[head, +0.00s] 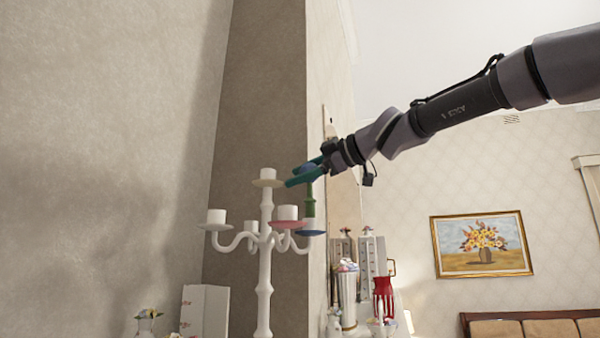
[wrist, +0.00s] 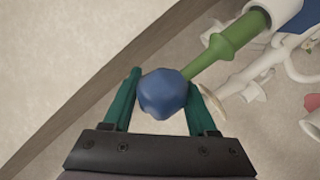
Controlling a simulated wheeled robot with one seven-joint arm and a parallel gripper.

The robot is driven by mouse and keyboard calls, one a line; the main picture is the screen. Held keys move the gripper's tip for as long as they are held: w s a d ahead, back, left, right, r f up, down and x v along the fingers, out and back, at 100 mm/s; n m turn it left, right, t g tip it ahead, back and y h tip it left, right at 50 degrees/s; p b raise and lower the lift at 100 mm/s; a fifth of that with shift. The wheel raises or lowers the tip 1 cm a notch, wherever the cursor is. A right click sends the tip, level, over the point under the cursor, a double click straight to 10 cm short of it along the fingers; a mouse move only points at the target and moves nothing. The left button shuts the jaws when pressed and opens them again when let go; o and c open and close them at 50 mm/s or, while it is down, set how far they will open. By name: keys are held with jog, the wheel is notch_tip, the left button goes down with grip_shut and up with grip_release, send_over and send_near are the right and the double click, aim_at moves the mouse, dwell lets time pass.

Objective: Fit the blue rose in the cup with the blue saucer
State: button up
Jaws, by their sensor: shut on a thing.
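My gripper (head: 299,175), with teal fingers, is shut on the blue rose (wrist: 163,94); its blue head sits between the fingers in the wrist view. The rose's green stem (head: 310,206) hangs down, roughly upright, over the blue saucer (head: 311,233) on the right arm of a white candelabra (head: 264,290). In the wrist view the thick end of the stem meets the mouth of a white cup (wrist: 285,8) beside the blue saucer (wrist: 296,40). I cannot tell how far the stem is inside the cup.
The candelabra's top cup has a yellow saucer (head: 267,183), close left of my fingers. A pink saucer (head: 287,224) is left of the blue one. A wall corner stands close behind. Vases and a red object (head: 384,297) stand lower right.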

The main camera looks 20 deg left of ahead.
jog(key=shift+f, duration=1.2)
jog(key=o, duration=1.4)
jog(key=shift+o, duration=0.2)
jog(key=shift+d, duration=0.1)
jog(key=v, duration=1)
jog(key=shift+d, duration=0.3)
